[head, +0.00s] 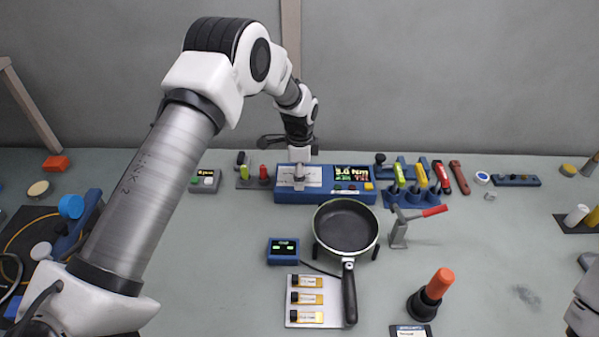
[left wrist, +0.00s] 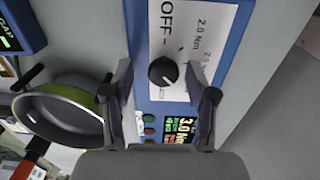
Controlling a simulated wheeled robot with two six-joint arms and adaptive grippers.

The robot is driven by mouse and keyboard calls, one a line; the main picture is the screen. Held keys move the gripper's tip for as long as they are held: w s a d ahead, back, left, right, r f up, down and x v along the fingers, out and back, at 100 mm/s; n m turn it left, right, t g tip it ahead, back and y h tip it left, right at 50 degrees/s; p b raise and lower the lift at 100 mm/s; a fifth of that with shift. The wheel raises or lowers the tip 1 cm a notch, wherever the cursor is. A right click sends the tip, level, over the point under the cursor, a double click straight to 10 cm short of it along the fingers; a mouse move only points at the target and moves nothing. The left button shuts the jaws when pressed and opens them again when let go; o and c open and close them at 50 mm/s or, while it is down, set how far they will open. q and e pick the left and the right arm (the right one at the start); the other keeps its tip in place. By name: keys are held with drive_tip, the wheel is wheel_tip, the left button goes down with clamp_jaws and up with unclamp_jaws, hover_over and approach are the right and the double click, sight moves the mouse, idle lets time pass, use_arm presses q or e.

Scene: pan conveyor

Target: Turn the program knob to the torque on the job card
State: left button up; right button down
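The program knob (left wrist: 163,70) is a round black dial with a white pointer mark. It sits on a white dial plate (left wrist: 207,40) printed with OFF, 2.0 Nm and a further partly hidden label. The blue controller (head: 325,197) at the back centre carries it, and its display (head: 351,173) reads 3.0 Nm. My left gripper (head: 299,172) is over the dial plate. In the left wrist view its two fingers (left wrist: 161,80) are open, one on either side of the knob, with gaps to it. I cannot tell which card is the job card. My right gripper is not visible.
A black pan (head: 346,226) stands in front of the controller. Coloured-handled tools (head: 420,177) stand in a blue rack to the right. A small grey box (head: 205,181) and a tool stand (head: 254,183) are to the left. A tray of yellow-labelled pieces (head: 292,318) lies in front.

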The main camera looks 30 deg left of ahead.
use_arm(q)
drive_tip(key=shift+w+r, duration=0.1)
drive_tip(key=shift+r, duration=0.05)
wheel_tip(320, 180, up, 12)
idle(0.4)
idle(0.3)
